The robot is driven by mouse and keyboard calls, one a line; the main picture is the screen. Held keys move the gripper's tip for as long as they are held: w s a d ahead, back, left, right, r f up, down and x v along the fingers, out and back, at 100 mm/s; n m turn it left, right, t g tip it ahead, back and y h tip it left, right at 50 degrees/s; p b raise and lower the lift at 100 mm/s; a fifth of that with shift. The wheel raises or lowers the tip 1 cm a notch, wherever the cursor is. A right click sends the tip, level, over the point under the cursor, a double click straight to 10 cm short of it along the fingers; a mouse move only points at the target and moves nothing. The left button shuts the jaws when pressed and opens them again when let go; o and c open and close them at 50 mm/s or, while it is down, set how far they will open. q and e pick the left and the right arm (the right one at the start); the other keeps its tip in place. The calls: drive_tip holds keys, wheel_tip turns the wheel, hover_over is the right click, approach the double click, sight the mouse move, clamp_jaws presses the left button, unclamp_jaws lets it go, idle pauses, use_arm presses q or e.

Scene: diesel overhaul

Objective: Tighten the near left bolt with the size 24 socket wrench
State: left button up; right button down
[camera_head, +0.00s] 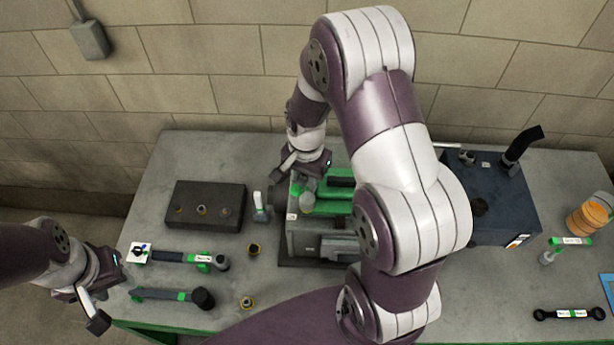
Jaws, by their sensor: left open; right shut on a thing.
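My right gripper (294,176) is shut at the back left of the green-topped engine (303,235). What it grips is partly hidden by the gripper, and I cannot tell its size mark. A small tool with a green and white label (261,207) stands just left of the engine; I cannot tell whether it touches the gripper. The near left bolt cannot be made out. My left gripper (84,308) is open and empty beyond the table's left edge. Two long-handled tools with green bands, an upper one (175,257) and a lower one (170,295), lie near it.
A dark block (205,205) with several fittings lies at the left rear. A dark blue box (500,205), an orange canister (586,217) and a double-ended wrench (569,314) are at right. My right arm hides the engine's right side.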

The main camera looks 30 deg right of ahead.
drive_tip(key=m, duration=0.6)
drive_tip(key=shift+w, duration=0.15)
drive_tip(key=m, duration=0.9)
drive_tip(key=shift+w+d+f, duration=0.1)
drive_tip(key=shift+w, duration=0.1)
drive_tip(key=c, duration=1.8)
unclamp_jaws()
clamp_jaws()
drive_tip(key=shift+r, duration=1.75)
